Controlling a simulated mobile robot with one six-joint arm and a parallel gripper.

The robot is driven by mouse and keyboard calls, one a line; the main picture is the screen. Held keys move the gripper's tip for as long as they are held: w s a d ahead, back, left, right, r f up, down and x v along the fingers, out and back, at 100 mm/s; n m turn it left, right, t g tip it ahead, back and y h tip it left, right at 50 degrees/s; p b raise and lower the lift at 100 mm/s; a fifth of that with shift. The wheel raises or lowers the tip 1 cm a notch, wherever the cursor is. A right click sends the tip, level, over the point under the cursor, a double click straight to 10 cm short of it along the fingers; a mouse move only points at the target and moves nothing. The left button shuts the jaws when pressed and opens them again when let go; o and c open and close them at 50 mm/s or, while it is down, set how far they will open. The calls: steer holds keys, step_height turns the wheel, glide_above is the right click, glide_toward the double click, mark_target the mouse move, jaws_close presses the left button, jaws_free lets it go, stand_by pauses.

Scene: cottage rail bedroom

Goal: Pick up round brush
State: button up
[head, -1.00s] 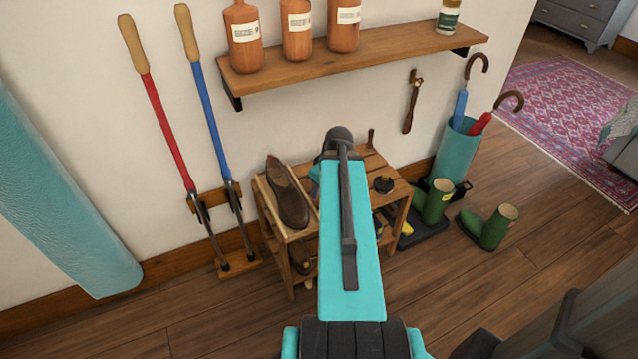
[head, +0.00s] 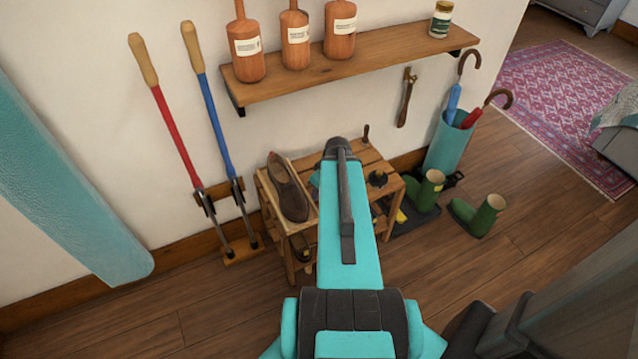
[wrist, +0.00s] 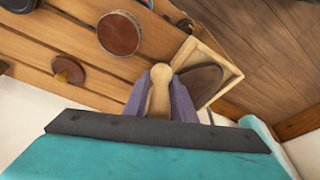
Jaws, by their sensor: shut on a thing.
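My gripper (wrist: 161,78) shows in the wrist view, its two purple fingers shut on a pale wooden handle, which I take to be the round brush (wrist: 160,92). The brush's head is hidden from me. Gripper and brush are over the slatted wooden bench (wrist: 75,38). In the head view my own arm covers the gripper and the brush, and the bench (head: 352,158) shows around it.
A brown shoe (head: 288,190) lies in a wooden tray at the bench's left. A round brown-topped tin (wrist: 119,33) and a dark round item with a knob (wrist: 68,70) are on the slats. A bottle shelf (head: 350,54) hangs above. Green boots (head: 478,214) stand right.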

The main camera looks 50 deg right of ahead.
steer(key=shift+s+a+r+p, duration=0.25)
steer(key=shift+s+a+p, duration=0.4)
steer(key=shift+p, duration=1.3)
steer(key=shift+s+f, duration=0.1)
steer(key=shift+s, duration=0.1)
steer(key=shift+d, duration=0.1)
steer(key=shift+s+a+f+y, duration=0.15)
steer(key=shift+s+a+y, duration=0.2)
steer(key=shift+a, duration=0.25)
steer(key=shift+w+a+f+n+y, duration=0.2)
steer(key=shift+a+n+y, duration=0.1)
steer(key=shift+y, duration=0.05)
steer(key=shift+w+d+r+y+p, duration=0.2)
steer(key=shift+w+d+y+p, duration=0.1)
steer(key=shift+d, duration=0.15)
steer(key=s+d+r+m+y, duration=0.1)
steer(key=d+r, duration=0.4)
steer(key=d, duration=0.5)
steer(key=shift+d+r+g+y+p, duration=0.2)
steer(key=shift+d+g+y+p, duration=0.1)
steer(key=shift+d+y+p, duration=0.1)
steer(key=shift+f, duration=0.2)
